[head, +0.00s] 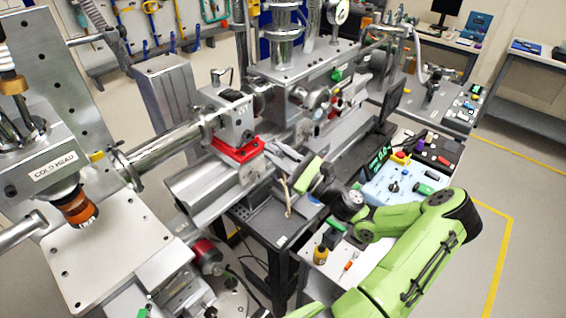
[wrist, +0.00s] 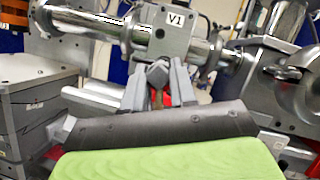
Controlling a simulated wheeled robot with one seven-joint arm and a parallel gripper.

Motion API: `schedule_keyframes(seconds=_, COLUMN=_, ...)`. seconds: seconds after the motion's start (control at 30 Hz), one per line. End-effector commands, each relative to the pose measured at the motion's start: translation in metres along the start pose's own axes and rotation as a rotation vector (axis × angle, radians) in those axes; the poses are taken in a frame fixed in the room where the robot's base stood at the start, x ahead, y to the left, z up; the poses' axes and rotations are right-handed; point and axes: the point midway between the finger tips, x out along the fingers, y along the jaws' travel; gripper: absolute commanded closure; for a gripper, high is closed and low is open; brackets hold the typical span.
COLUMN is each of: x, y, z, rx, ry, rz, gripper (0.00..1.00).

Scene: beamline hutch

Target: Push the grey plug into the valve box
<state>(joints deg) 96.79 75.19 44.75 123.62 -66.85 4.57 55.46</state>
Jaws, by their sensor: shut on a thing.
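My gripper (head: 277,158) is to the right of the valve box (head: 235,120), a grey block on a red base. In the wrist view the valve box (wrist: 172,30) carries the label V1 and has pipes on both sides. My gripper (wrist: 153,84) is shut on the grey plug (wrist: 157,72), a small dark block between the fingertips. The plug shows just below the front face of the valve box. I cannot tell whether they touch. In the head view the plug is too small to make out.
A tan cable (head: 288,196) hangs below my gripper. The cold head (head: 50,165) and a steel plate (head: 105,250) stand at left. Open floor lies far right.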

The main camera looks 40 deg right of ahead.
Motion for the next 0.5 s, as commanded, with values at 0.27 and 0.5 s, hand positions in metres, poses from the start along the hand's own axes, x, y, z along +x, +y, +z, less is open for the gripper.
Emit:
schedule_keyframes(seconds=0.27, x=0.030, y=0.002, z=-0.014, rx=0.001, ry=-0.001, rz=0.003, gripper=1.00)
schedule_keyframes(seconds=0.5, x=0.046, y=0.001, z=-0.021, rx=0.000, ry=0.001, rz=0.003, gripper=1.00)
